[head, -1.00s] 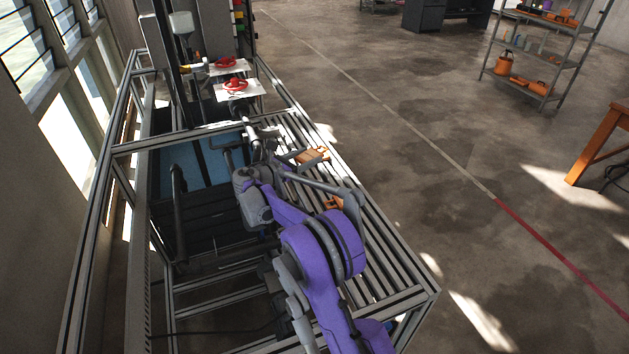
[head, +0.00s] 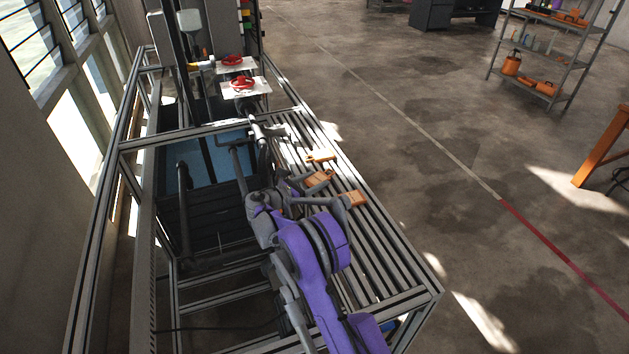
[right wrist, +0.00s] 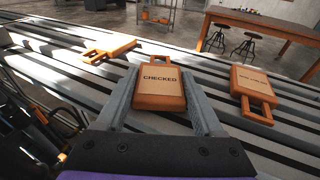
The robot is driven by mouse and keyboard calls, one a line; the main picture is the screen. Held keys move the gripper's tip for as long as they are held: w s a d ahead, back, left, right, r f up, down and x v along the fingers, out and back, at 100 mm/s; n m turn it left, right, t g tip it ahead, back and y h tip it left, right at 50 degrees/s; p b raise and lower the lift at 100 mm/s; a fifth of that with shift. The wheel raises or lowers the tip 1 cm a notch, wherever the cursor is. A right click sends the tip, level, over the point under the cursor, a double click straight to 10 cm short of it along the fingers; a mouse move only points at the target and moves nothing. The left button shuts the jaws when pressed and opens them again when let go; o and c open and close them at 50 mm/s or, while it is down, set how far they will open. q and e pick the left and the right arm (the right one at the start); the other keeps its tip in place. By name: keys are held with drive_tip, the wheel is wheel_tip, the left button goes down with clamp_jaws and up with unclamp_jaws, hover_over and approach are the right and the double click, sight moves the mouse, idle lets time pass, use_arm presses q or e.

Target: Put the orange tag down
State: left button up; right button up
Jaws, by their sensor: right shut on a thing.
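My right gripper (right wrist: 158,100) is shut on an orange tag (right wrist: 158,88), with one grey finger on each side of it. In the head view, this tag (head: 318,178) is at the right gripper (head: 314,189), over the slatted grey bench top (head: 375,262). It is low over the slats; I cannot tell whether it touches them. A second orange tag (right wrist: 253,88) lies on the slats to the right, and a third (right wrist: 108,50) lies to the left. My left gripper is not in view.
Two red parts (head: 243,83) sit on white plates beyond the bench. An open framed bay with a blue panel (head: 205,155) lies left of the slats. Bare slats run toward the near end. A shelf rack (head: 550,50) stands far right.

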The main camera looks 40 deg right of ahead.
drive_tip(key=shift+f, duration=0.25)
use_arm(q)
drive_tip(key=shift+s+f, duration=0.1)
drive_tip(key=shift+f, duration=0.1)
use_arm(e)
drive_tip(key=o, duration=1.3)
drive_tip(key=shift+r, duration=0.1)
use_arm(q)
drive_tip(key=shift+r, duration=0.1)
use_arm(e)
drive_tip(key=shift+r, duration=0.1)
drive_tip(key=shift+a+r, duration=0.15)
drive_tip(key=shift+a, duration=0.1)
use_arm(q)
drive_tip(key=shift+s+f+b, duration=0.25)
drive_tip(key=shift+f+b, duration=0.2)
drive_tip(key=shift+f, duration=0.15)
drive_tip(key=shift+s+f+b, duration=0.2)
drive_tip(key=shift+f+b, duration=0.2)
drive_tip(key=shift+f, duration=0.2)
use_arm(e)
drive_tip(key=shift+s+a+r, duration=0.2)
drive_tip(key=shift+a+r, duration=0.1)
drive_tip(key=shift+a, duration=1.6)
drive_tip(key=shift+s+a+r, duration=0.15)
drive_tip(key=shift+a+r, duration=0.1)
drive_tip(key=shift+a, duration=1.65)
drive_tip(key=shift+s+a+r, duration=0.2)
drive_tip(key=shift+a+r, duration=0.1)
drive_tip(key=shift+a, duration=1.6)
